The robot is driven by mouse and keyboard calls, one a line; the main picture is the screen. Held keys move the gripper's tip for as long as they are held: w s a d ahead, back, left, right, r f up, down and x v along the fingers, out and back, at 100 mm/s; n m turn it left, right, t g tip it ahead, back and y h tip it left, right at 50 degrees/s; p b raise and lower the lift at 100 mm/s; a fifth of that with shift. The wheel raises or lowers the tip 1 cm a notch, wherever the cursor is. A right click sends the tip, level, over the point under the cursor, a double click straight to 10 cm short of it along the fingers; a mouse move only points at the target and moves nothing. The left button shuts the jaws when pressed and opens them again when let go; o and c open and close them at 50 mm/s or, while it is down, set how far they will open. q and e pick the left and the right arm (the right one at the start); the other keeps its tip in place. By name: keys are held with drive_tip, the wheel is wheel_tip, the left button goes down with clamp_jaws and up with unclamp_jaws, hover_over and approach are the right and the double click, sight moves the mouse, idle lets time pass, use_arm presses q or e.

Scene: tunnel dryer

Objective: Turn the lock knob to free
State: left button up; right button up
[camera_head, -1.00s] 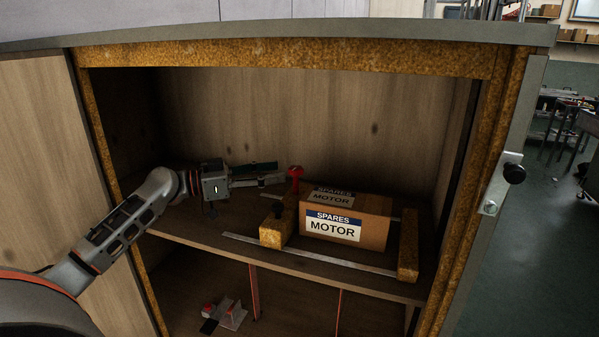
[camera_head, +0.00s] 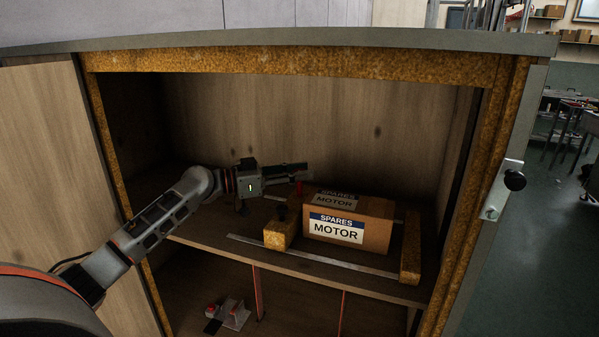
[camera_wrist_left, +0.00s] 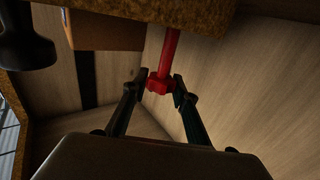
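A red knob on a red stem stands on the brown block of the clamp on the upper shelf. In the left wrist view the red knob (camera_wrist_left: 158,84) sits between the two fingertips of the left gripper (camera_wrist_left: 160,88). The fingers are apart, one on each side of it; I cannot tell whether they touch it. A black knob (camera_head: 281,213) stands on the same block (camera_head: 281,233); a dark knob (camera_wrist_left: 25,45) fills the upper left of the wrist view. My right gripper is not in view.
A cardboard box marked SPARES MOTOR (camera_head: 372,232) sits between the block and a brown end bar (camera_head: 411,250), beside metal rails (camera_head: 310,257). The cabinet's side walls and top edge (camera_head: 290,60) surround the arm. A small red-and-white item (camera_head: 234,314) lies on the lower shelf.

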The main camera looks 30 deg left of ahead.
use_arm(q)
drive_tip(key=shift+c, duration=0.7)
drive_tip(key=shift+r+p, duration=0.1)
drive_tip(key=shift+p, duration=0.25)
drive_tip(key=shift+n+t+y+p, duration=0.4)
drive_tip(key=shift+n+t+y, duration=0.1)
drive_tip(key=shift+n+y, duration=0.15)
drive_tip(key=shift+y, duration=0.35)
drive_tip(key=o, duration=1.1)
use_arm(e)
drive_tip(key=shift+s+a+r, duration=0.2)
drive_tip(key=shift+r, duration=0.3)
use_arm(q)
drive_tip(key=v, duration=1.2)
drive_tip(key=shift+f, duration=0.3)
